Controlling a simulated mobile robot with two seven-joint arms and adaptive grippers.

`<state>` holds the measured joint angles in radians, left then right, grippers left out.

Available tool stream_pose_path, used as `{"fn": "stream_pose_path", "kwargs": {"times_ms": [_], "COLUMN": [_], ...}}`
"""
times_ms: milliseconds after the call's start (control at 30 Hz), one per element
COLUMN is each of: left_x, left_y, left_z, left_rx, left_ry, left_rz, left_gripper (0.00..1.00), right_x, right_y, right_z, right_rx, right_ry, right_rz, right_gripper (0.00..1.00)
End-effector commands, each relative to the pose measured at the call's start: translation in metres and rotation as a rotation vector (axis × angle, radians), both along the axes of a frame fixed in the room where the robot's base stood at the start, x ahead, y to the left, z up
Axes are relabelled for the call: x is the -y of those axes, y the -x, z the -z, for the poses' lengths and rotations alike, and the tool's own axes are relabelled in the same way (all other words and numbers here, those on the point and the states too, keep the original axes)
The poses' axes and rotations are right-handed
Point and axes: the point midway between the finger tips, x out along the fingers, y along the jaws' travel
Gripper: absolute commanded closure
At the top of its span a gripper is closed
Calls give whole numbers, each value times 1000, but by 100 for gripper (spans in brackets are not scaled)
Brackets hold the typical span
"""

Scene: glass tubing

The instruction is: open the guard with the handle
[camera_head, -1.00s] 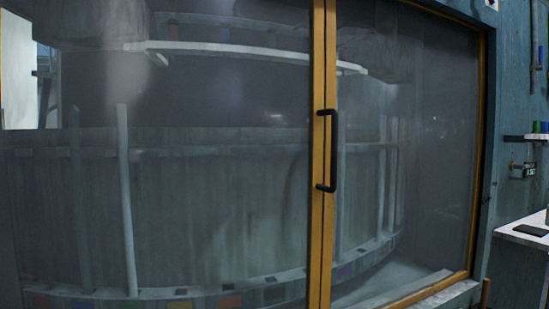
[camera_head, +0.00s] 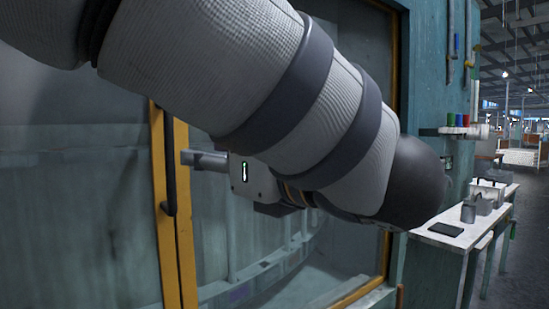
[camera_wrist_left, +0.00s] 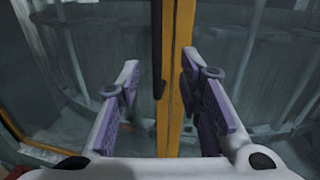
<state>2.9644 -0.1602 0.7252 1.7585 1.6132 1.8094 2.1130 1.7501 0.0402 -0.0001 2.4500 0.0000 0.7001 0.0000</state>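The guard is a large glazed front with yellow frames (camera_head: 180,235). Its black vertical bar handle (camera_head: 170,180) is on the frame's upright and also shows in the left wrist view (camera_wrist_left: 157,55). My left gripper (camera_head: 186,158) points left at the handle from the right, with a small gap in the head view. In the left wrist view my left gripper (camera_wrist_left: 159,65) is open, its purple-padded fingers apart with nothing held. The handle's lower part lies between the fingers in that picture. My left arm hides the handle's surroundings and much of the right pane. My right gripper is not in view.
A white side table (camera_head: 450,238) with a dark flat item and small containers stands to the right. A small shelf (camera_head: 455,131) with coloured items is on the teal wall post (camera_head: 430,80). An open hall lies beyond on the right.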

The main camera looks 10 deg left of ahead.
Motion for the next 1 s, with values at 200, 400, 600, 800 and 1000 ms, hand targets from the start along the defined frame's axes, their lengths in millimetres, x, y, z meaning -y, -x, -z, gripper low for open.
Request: {"fn": "stream_pose_path", "kwargs": {"times_ms": [200,400,600,800,1000], "left_x": [-47,-84,-99,-99,-99], "left_y": [-27,-48,-57,-57,-57], "left_z": [3,3,3,3,3], "left_rx": [-9,-11,-11,-11,-12], "left_ry": [-2,-3,-5,-5,-5], "left_rz": [-2,0,2,3,2], "left_gripper": [67,67,67,67,100], "right_x": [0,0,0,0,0], "right_y": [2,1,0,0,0], "right_z": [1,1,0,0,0], "right_rx": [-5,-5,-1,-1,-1], "right_ry": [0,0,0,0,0], "right_rz": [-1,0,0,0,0], "right_gripper": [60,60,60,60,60]}}
